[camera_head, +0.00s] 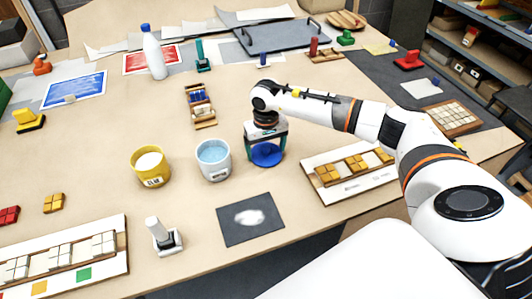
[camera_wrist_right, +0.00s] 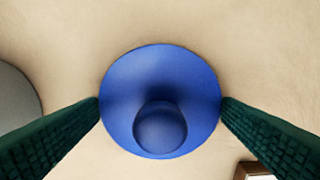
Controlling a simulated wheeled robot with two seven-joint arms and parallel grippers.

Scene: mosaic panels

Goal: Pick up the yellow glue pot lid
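A round blue lid (camera_head: 267,154) with a ball-shaped knob lies on the table, right of the grey pot. My right gripper (camera_head: 266,150) points straight down over it. In the right wrist view the blue lid (camera_wrist_right: 160,85) sits between the two dark green fingers, which are spread wide beside its rim; I cannot tell whether they touch it. The knob is clear of both fingers. A yellow glue pot (camera_head: 151,167) with white contents stands farther left. No yellow lid is distinguishable. My left gripper is not in view.
A grey pot (camera_head: 213,160) of light blue liquid stands close to the left of my right gripper. A panel with yellow tiles (camera_head: 322,192) lies to the right, under my arm. A dark sheet (camera_head: 251,236) with a white patch lies in front.

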